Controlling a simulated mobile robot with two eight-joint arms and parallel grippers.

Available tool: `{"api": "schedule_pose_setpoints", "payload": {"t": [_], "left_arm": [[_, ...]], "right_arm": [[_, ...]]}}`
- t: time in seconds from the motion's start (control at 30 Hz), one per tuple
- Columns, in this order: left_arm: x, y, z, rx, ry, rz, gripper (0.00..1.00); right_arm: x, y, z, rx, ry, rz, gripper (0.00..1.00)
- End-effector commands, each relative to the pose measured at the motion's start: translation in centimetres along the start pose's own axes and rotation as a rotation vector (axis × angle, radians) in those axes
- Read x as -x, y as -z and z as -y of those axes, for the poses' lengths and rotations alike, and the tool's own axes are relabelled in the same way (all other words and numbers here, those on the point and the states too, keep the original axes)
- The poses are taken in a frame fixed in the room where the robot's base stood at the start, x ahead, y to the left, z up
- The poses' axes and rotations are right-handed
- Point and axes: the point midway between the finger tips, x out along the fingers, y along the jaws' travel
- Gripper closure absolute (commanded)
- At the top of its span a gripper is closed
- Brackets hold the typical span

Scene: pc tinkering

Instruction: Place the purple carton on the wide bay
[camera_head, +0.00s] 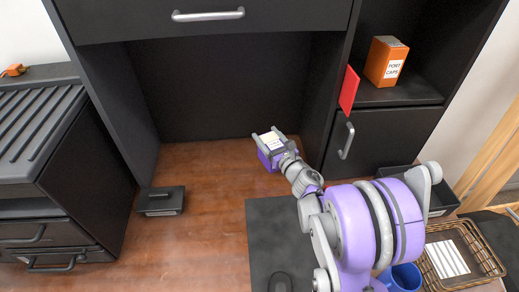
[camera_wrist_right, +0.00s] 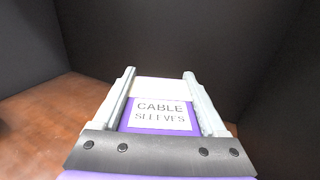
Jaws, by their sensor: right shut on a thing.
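The purple carton (camera_head: 264,160) has a white top label and is in the head view near the back of the wooden desk top. In the right wrist view the purple carton (camera_wrist_right: 160,116) shows a label reading "CABLE SLEEVES". My right gripper (camera_head: 268,138) is shut on the carton, with one finger along each side; its fingers also show in the right wrist view (camera_wrist_right: 160,85). I cannot tell whether the carton touches the desk. The wide bay (camera_head: 220,90) appears to be the broad dark recess under the drawer, behind the carton. My left gripper is not in view.
An orange "PORT CAPS" box (camera_head: 386,62) stands on the right shelf beside a red panel (camera_head: 348,89). A small black box (camera_head: 161,201) sits on the left of the desk. A dark mat (camera_head: 268,235), blue mug (camera_head: 402,278) and wicker basket (camera_head: 480,250) are in front. The middle-left wood is clear.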

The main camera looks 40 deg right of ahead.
Motion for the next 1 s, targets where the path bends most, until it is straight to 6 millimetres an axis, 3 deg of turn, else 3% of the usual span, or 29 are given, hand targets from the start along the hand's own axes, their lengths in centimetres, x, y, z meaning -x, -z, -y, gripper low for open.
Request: {"api": "schedule_pose_setpoints", "payload": {"t": [0.4,0.77,0.8,0.93,1.0], "left_arm": [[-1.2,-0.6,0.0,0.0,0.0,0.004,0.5],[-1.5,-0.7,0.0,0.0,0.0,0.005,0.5],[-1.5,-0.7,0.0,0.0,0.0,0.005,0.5],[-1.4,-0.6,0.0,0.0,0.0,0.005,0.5],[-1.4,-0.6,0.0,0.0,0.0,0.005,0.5]], "right_arm": [[-0.1,4.6,0.0,0.0,0.0,0.0,0.89],[0.0,4.9,0.0,0.0,0.0,0.0,0.89],[0.0,4.9,0.0,0.0,0.0,0.0,0.22],[0.0,4.8,0.0,0.0,0.0,0.0,0.0],[0.0,4.8,0.0,0.0,0.0,0.0,0.0]]}}
